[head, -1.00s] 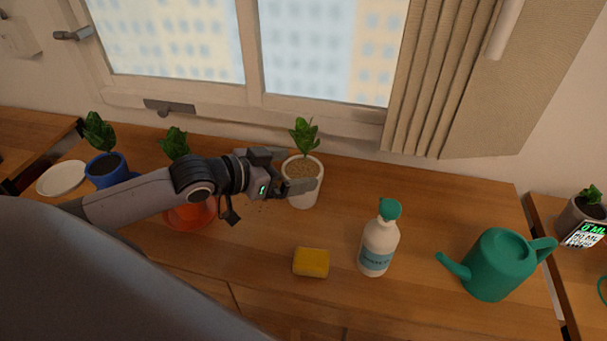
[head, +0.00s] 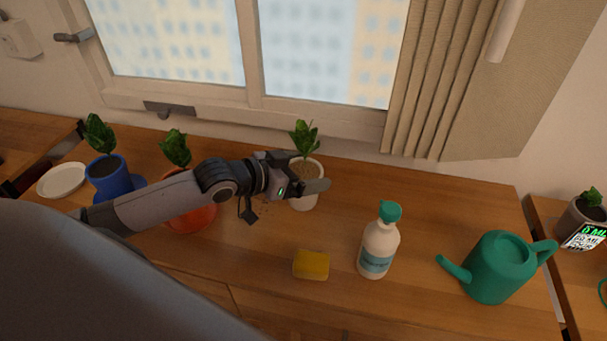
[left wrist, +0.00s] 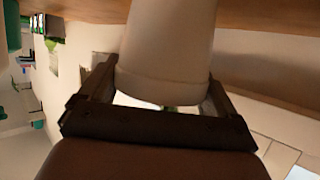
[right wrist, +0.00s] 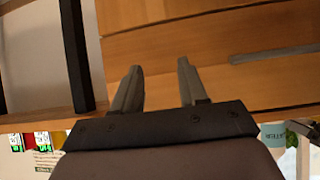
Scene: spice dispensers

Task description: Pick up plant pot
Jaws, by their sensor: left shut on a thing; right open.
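A white plant pot (head: 304,201) with brown soil and a green leafy plant (head: 304,138) stands upright on the wooden counter below the window. My left gripper (head: 310,172) reaches in from the left and is shut on this pot, one finger on each side near its rim. In the left wrist view the pale pot (left wrist: 168,50) fills the space between the fingers (left wrist: 160,95). Whether its base touches the counter is hard to tell. My right gripper (right wrist: 158,90) is open and empty, facing a wooden surface in the right wrist view.
An orange pot (head: 192,218) and a blue pot (head: 107,180), both with plants, stand left, near a white plate (head: 61,180).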

